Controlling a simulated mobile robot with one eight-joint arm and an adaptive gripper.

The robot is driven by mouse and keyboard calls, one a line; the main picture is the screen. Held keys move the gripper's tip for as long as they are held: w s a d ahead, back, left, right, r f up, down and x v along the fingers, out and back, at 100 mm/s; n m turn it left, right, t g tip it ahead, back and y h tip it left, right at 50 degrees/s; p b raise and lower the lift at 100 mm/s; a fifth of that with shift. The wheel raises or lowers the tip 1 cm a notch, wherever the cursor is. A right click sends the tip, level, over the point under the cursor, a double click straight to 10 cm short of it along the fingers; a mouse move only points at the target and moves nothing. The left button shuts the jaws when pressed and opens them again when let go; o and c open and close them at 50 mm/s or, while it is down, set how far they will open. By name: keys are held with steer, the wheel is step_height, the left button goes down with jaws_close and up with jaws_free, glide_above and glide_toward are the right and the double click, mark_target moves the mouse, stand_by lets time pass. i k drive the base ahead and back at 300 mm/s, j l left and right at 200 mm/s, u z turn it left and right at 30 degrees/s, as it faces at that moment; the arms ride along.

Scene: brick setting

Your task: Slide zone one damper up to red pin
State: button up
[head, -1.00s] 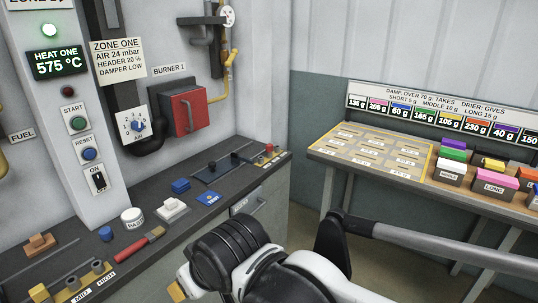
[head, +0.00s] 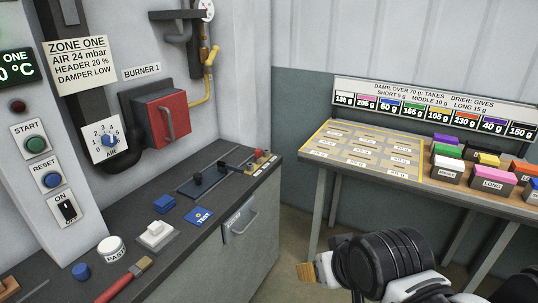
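A small red pin (head: 259,154) stands at the bench's far right end, on a pale labelled strip, apart from the knob. My gripper (head: 308,272) is at the bottom, right of the bench and well away from both. Only a yellowish tip shows at its end; whether its fingers are open or shut is unclear. I see nothing held.
A red burner box (head: 164,118) is above. A table with coloured blocks (head: 493,181) stands right. Floor shows between.

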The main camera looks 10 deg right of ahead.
mark_target(201, 183)
steer(key=i+j, duration=0.35)
steer(key=i, duration=0.15)
steer(key=i+j+z, duration=0.15)
steer(key=i+j, duration=0.2)
steer(key=i, duration=0.1)
